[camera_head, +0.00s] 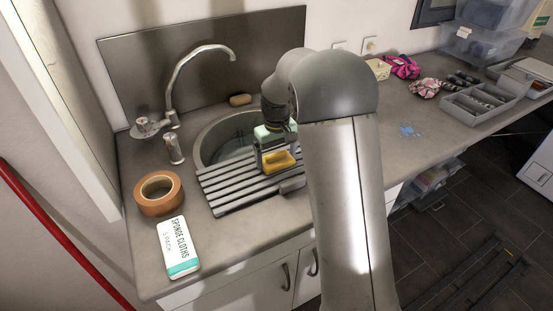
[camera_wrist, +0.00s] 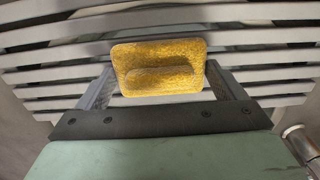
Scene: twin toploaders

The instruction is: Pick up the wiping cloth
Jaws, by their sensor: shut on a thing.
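The wiping cloth (camera_head: 278,161) is a thick yellow folded pad over the slatted drying rack (camera_head: 228,190) at the sink. It also shows in the wrist view (camera_wrist: 160,52), with a raised fold across its middle. My gripper (camera_head: 279,153) points down over the rack, and its two dark fingers are shut on the cloth from both sides. In the wrist view my gripper (camera_wrist: 160,78) has a finger at each side of the cloth. I cannot tell whether the cloth touches the slats. Part of it is hidden by the gripper.
The faucet (camera_head: 195,65) rises behind the sink (camera_head: 222,135). A brown oval item (camera_head: 240,99) lies at the back. A tape roll (camera_head: 159,194) and a sponge-cloth pack (camera_head: 177,248) are at left. Grey trays (camera_head: 478,103) stand far right. A blue spill (camera_head: 410,131) marks otherwise clear counter.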

